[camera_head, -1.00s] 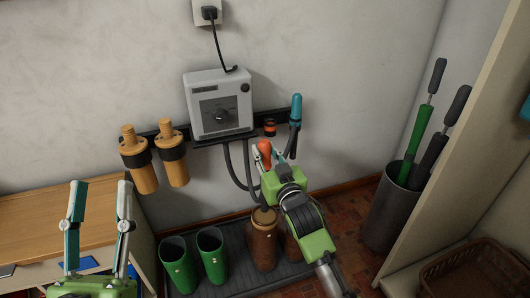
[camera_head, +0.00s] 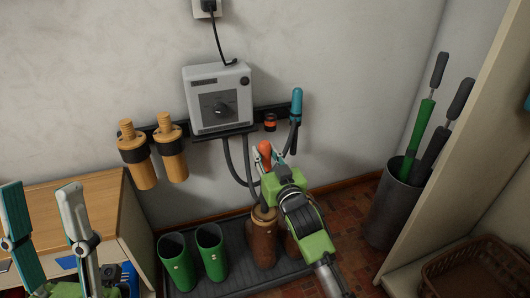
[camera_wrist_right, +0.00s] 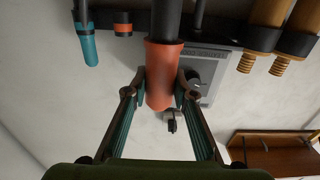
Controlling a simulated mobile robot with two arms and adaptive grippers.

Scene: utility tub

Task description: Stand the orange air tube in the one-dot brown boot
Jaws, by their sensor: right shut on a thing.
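The orange air tube (camera_head: 264,147) has an orange end on a dark tube. My right gripper (camera_head: 266,162) is shut on it, above the brown boots. In the right wrist view the orange end (camera_wrist_right: 163,75) sits between both fingers. The left brown boot (camera_head: 263,240) stands below my right gripper. A dark tube reaches down to its opening, but I cannot tell how far inside it is. The other brown boot (camera_head: 290,252) is mostly hidden behind my right arm. I cannot read the dots on either. My left gripper (camera_head: 40,187) is open and empty at the lower left.
Two green boots (camera_head: 174,262) (camera_head: 212,253) stand left of the brown ones on the dark tray (camera_head: 240,284). A grey box (camera_head: 217,100) with hoses and a blue-ended tube (camera_head: 295,105) are on the wall. A grey bin (camera_head: 395,215) stands right, a wooden cabinet (camera_head: 88,205) left.

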